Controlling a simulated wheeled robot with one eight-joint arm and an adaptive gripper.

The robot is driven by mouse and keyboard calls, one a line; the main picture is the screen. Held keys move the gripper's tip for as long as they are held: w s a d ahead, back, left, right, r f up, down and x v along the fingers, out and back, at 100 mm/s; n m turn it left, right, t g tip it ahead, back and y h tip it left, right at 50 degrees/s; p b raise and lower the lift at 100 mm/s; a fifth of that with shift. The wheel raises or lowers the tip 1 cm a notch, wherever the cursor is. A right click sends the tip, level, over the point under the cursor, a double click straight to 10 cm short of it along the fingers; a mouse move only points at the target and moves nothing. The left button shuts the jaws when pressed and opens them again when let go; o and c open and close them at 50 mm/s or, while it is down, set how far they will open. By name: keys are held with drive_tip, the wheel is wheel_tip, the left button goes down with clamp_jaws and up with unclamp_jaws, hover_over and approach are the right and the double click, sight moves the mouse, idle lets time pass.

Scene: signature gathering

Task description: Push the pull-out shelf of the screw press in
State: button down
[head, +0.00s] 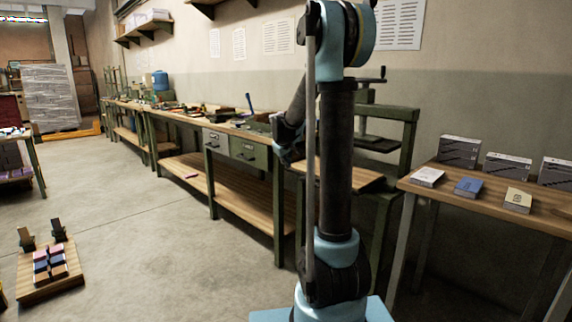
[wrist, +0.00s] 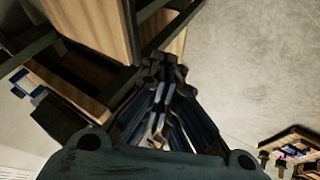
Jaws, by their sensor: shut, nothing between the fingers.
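The screw press (head: 404,118) is a green frame with a handle on top, standing against the wall right of my arm in the head view. Its wooden pull-out shelf (head: 362,177) sticks out at the front, below the press plate; my arm hides part of it. My gripper (head: 287,155) is left of the shelf, in front of the workbench's right end; I cannot tell if it touches anything. In the wrist view my gripper (wrist: 164,72) has its fingers together and holds nothing. Wooden boards lie beyond and left of it there; which is the shelf is unclear.
A long workbench (head: 237,185) with green drawers and a lower shelf runs left. A wooden table (head: 445,190) with boxes stands right of the press. A wooden board (head: 40,288) with coloured blocks lies on the floor at left. The floor between is clear.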

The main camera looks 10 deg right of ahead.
sight(293, 168)
drive_tip(key=shift+w+d+f, duration=0.75)
drive_tip(key=shift+w+f, duration=0.25)
drive_tip(key=shift+w, duration=0.1)
drive_tip(key=shift+w+d+f, duration=0.75)
drive_tip(key=shift+w+f, duration=0.2)
drive_tip(key=shift+w, duration=0.15)
drive_tip(key=shift+w+d+f, duration=0.75)
drive_tip(key=shift+w+f, duration=0.25)
drive_tip(key=shift+w, duration=0.1)
